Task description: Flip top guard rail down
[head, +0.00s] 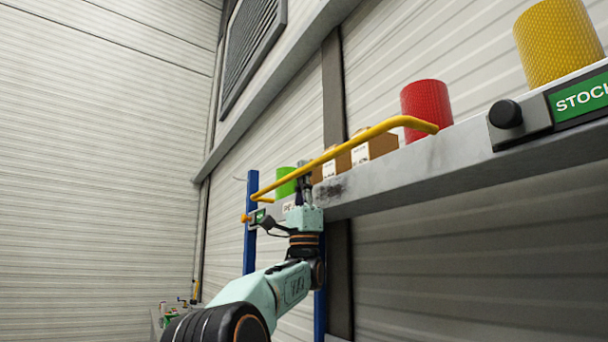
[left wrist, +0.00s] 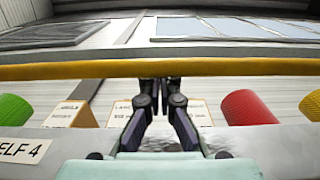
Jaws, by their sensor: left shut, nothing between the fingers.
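The yellow guard rail (head: 345,147) is a bent bar standing out in front of the grey shelf, raised above its front edge. In the left wrist view the rail (left wrist: 70,70) crosses the whole picture, level. My left gripper (head: 304,182) is shut and empty, pointing up at the rail's underside toward its left part. In the left wrist view the fingertips (left wrist: 160,84) meet the rail's lower edge; whether they touch it I cannot tell. My right gripper is not in view.
The shelf (head: 450,150) holds a green roll (head: 286,182), brown boxes (head: 375,146), a red roll (head: 427,108) and a yellow roll (head: 558,45). A black knob (head: 505,114) sits on the shelf front at right. A blue post (head: 250,235) stands at left.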

